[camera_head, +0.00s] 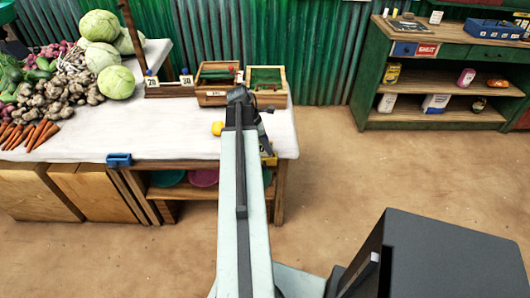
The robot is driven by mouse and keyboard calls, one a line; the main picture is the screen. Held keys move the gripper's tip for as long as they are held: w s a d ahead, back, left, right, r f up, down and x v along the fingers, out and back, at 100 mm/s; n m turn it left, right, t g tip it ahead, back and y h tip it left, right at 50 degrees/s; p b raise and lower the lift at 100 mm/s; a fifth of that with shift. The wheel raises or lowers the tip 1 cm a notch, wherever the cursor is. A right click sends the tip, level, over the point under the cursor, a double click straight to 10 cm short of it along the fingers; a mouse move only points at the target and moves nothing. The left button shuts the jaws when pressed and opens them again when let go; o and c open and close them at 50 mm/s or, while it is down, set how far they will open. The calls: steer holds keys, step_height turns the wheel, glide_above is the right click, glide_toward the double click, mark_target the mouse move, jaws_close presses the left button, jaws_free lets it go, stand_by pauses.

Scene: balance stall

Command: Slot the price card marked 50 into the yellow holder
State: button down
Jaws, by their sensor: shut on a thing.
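My gripper (264,144) is at the front right of the white-covered table, beyond my arm and partly hidden by it. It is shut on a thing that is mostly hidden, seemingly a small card. Its marking cannot be read. The yellow holder (270,160) shows in part at the table's front edge, just below the gripper. Whether the card touches it cannot be told. Cards marked 20 (152,83) and 30 (186,81) stand in a wooden rack (170,91) at the back of the table.
A blue holder (119,160) is on the front edge further left. A yellow fruit (217,128) lies left of my arm. Two wooden trays (268,98) stand at the back right. Vegetables fill the table's left. A green shelf (440,120) stands at right, with open floor before it.

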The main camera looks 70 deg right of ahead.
mark_target(272, 143)
steer(key=shift+f, duration=0.4)
steer(key=c, duration=0.6)
jaws_free()
steer(key=shift+o, duration=0.2)
step_height(272, 143, up, 7)
steer(key=p, duration=0.7)
steer(key=shift+r, duration=0.15)
